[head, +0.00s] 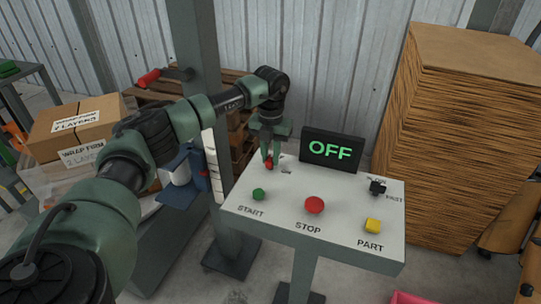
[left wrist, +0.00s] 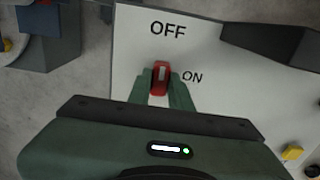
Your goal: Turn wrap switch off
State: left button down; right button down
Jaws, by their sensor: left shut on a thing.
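The red wrap switch (head: 269,164) sits at the back left of the white control panel (head: 250,215). In the left wrist view the red switch (left wrist: 160,72) has a white mark pointing up toward the OFF label (left wrist: 168,30); the ON label (left wrist: 192,76) is to its right. My left gripper (head: 268,155) reaches down from above, its green fingers on either side of the switch and shut on it. The display (head: 331,150) behind the panel reads OFF in green. My right gripper is not in view.
The panel also carries a green START button (head: 258,194), a red STOP button (head: 314,205), a yellow PART button (head: 373,226) and a black knob (head: 377,187). A cardboard stack (head: 445,140) stands right. Boxes (head: 75,125) lie left.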

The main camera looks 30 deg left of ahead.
aim_at(271, 158)
pick_arm(q)
jog(key=shift+w+r, duration=0.1)
jog(key=shift+r, duration=0.1)
jog(key=c, duration=1.4)
grip_release()
jog(key=shift+o, duration=0.6)
jog(key=shift+f, duration=0.1)
notch_tip(271, 158, up, 8)
jog(key=shift+f+b, duration=0.1)
jog(key=shift+b, duration=0.8)
